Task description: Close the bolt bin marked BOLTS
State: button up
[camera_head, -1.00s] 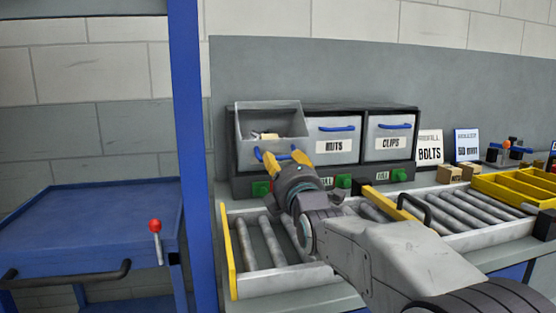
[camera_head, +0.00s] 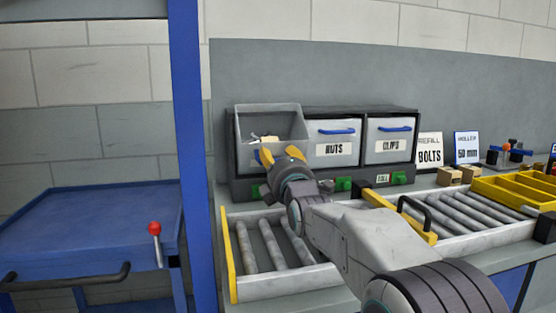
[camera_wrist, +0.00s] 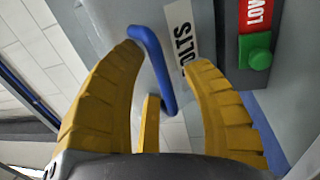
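The BOLTS bin (camera_head: 242,125) is the left one of three grey bins in a dark rack. It is tilted out, its top open, with small pale parts inside. I cannot tell whether a finger touches the handle or bin front.
The NUTS bin (camera_head: 334,128) and CLIPS bin (camera_head: 388,128) are shut. A roller conveyor (camera_head: 270,290) with yellow rails runs below the rack. Green buttons (camera_head: 343,184) line the rack's base. A blue post (camera_head: 188,120) and blue cart (camera_head: 90,225) stand left.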

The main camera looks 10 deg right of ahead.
aim_at(276, 145)
grip_shut()
jog(key=shift+r+p, duration=0.2)
jog(key=shift+p, duration=0.1)
jog(key=p, duration=0.1)
jog(key=r+p, duration=0.1)
jog(key=p, duration=0.1)
jog(key=shift+w+r+g, duration=0.1)
jog(key=shift+w+g, duration=0.15)
jog(key=shift+g, duration=0.15)
jog(key=w+r+g+p, duration=0.1)
jog(key=p, duration=0.3)
jog(key=shift+r, duration=0.15)
jog(key=w+r+g+p, duration=0.1)
jog(key=p, duration=0.5)
jog(key=w+r+g+p, duration=0.1)
jog(key=g+p, duration=0.1)
jog(key=p, duration=0.3)
jog(key=shift+w+g+p, duration=0.3)
jog(key=shift+w+p, duration=0.05)
jog(key=p, duration=0.2)
jog(key=w+g+p, duration=0.1)
jog(key=p, duration=0.2)
jog(key=shift+w+r+g+p, duration=0.2)
jog(key=shift+w+g+p, duration=0.05)
jog(key=shift+g+p, duration=0.1)
jog(key=w+g+p, duration=0.1)
jog(key=p, duration=0.2)
jog(key=shift+f, duration=0.1)
jog(key=shift+w+p, duration=0.1)
jog(key=shift+p, duration=0.55)
